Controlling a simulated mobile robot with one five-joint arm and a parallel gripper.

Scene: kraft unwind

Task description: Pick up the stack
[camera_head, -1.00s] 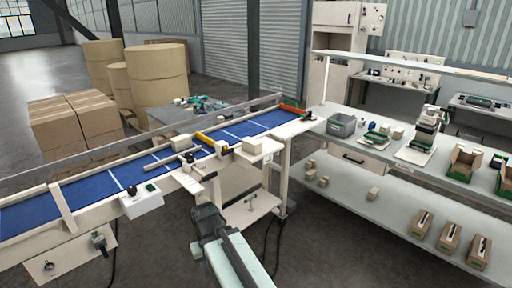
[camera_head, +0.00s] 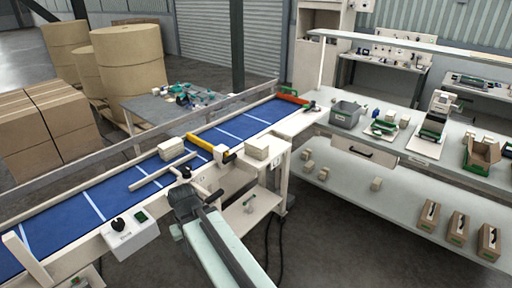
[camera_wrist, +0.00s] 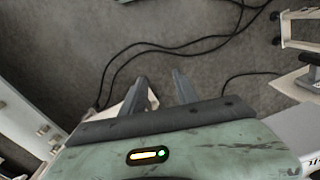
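A small cream stack (camera_head: 263,148) sits on the side ledge at the near edge of the blue conveyor (camera_head: 95,200), right of the yellow bar. It looks like a few flat layers. My gripper (camera_wrist: 160,84) shows in the wrist view with its two fingers apart and only bare floor and cables between them, so it is open and empty. In the head view its dark end (camera_head: 186,199) is at the conveyor's near side, left of and nearer than the stack, and apart from it. The stack is not clearly seen in the wrist view.
A cream block (camera_head: 171,148) lies on the belt beside a yellow bar (camera_head: 200,142). A white control box (camera_head: 132,236) juts from the conveyor's near side. A bench with a grey bin (camera_head: 345,114) stands right. Black cables (camera_wrist: 180,45) cross the floor below.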

